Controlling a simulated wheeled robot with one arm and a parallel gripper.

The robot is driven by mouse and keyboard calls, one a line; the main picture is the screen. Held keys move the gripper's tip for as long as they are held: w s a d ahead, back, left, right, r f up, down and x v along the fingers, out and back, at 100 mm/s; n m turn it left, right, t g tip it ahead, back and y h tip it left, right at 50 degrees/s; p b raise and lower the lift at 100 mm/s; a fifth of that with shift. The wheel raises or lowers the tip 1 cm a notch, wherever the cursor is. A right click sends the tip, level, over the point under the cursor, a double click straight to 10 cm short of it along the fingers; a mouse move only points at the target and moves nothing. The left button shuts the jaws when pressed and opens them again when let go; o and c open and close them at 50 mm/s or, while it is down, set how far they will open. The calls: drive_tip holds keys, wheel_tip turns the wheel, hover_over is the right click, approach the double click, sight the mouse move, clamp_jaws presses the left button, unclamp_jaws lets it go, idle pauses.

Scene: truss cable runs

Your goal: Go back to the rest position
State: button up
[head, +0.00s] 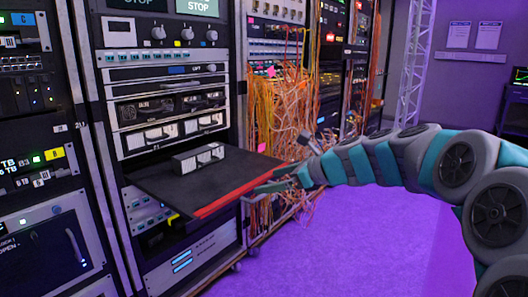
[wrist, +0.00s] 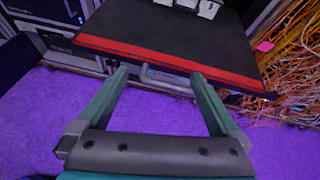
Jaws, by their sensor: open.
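My gripper (head: 276,179) is at the end of my grey and teal arm, which reaches in from the right in the head view. In the wrist view my gripper (wrist: 160,82) has its two teal fingers wide apart, with nothing held between them. Just past the fingertips is a black pull-out shelf (head: 165,195) with a red front edge (head: 235,192). The shelf (wrist: 165,28) also shows in the wrist view, with a grey handle (wrist: 165,80) below its red edge. The handle appears between the fingers in the picture; I cannot tell the exact depth gap.
A small grey unit (head: 198,157) sits on the shelf. Equipment racks (head: 165,60) stand at the left and behind. Loose orange cables (head: 285,110) hang right of the shelf. A lattice truss (head: 415,65) stands further back. Purple floor (head: 340,245) is clear below my arm.

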drive_tip(key=s+d+f+n+g+h, duration=0.1)
drive_tip(key=s+f+n, duration=0.3)
drive_tip(key=s, duration=0.5)
drive_tip(key=s+d+f+n+g+h+p, duration=0.1)
drive_tip(key=s+f+n+g+h, duration=0.2)
drive_tip(key=s, duration=0.7)
drive_tip(key=s+f+n+g+h, duration=0.2)
drive_tip(key=s+f+n, duration=0.5)
drive_tip(key=s+n, duration=0.2)
drive_tip(key=shift+s+d+g, duration=0.4)
drive_tip(key=shift+s, duration=0.15)
drive_tip(key=s+d+f+n+h, duration=0.1)
drive_tip(key=s+d+n, duration=0.1)
drive_tip(key=s+d, duration=0.1)
drive_tip(key=s+d+f+n+g+h, duration=0.1)
drive_tip(key=s+d+f+n+h, duration=0.1)
drive_tip(key=s, duration=0.4)
drive_tip(key=s+d+f+n+g+h+p, duration=0.1)
drive_tip(key=s+d+n, duration=0.2)
drive_tip(key=s+d, duration=0.1)
drive_tip(key=shift+s+d+f, duration=0.2)
drive_tip(key=shift+d, duration=0.2)
drive_tip(key=shift+c, duration=0.2)
